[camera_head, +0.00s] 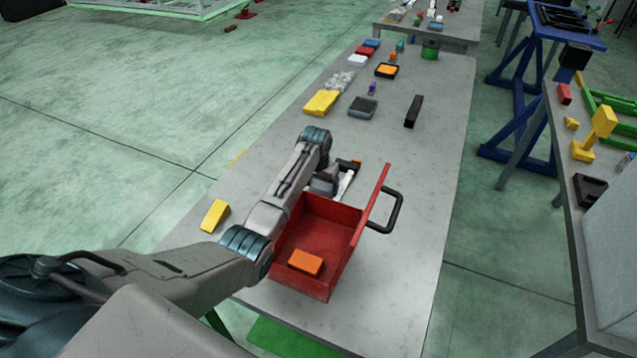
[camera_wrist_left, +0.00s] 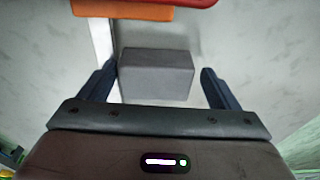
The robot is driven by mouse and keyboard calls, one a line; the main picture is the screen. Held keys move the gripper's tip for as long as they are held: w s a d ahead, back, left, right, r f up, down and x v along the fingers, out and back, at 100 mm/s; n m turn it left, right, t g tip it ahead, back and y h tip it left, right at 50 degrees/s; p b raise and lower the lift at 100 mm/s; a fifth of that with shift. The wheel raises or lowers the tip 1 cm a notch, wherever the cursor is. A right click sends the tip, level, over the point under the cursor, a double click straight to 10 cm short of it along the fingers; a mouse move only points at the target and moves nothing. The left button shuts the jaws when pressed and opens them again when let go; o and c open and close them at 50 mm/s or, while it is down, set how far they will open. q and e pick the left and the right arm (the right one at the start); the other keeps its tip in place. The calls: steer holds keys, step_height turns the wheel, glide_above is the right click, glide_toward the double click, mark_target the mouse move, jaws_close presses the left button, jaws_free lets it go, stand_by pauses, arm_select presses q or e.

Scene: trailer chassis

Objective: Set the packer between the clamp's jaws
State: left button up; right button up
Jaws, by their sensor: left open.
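A plain grey block (camera_wrist_left: 157,75), which looks like the packer, lies in front of my left gripper (camera_wrist_left: 158,72) in the left wrist view. The fingers are open, one at each side of the block, with gaps visible. A pale bar (camera_wrist_left: 103,38) and an orange part (camera_wrist_left: 135,10) lie beside and beyond it. They look like the clamp, whose pale bar (camera_head: 345,184) and orange end (camera_head: 356,161) show in the head view. There my left gripper (camera_head: 324,184) is low behind the red toolbox, its fingertips hidden. My right gripper is not in view.
The open red toolbox (camera_head: 330,222) holds an orange block (camera_head: 305,262) close to my left arm. A yellow block (camera_head: 214,215) lies near the left table edge. Several other items, including a black bar (camera_head: 413,111), lie farther back. The table's right side is clear.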

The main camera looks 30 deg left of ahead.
arm_select(q)
steer(key=shift+s+d+f, duration=0.3)
steer(key=shift+s+d, duration=0.05)
step_height(320, 180, up, 12)
steer(key=b, duration=0.2)
steer(key=shift+s+r+b, duration=0.15)
steer(key=shift+s+b, duration=0.2)
steer(key=shift+a, duration=0.1)
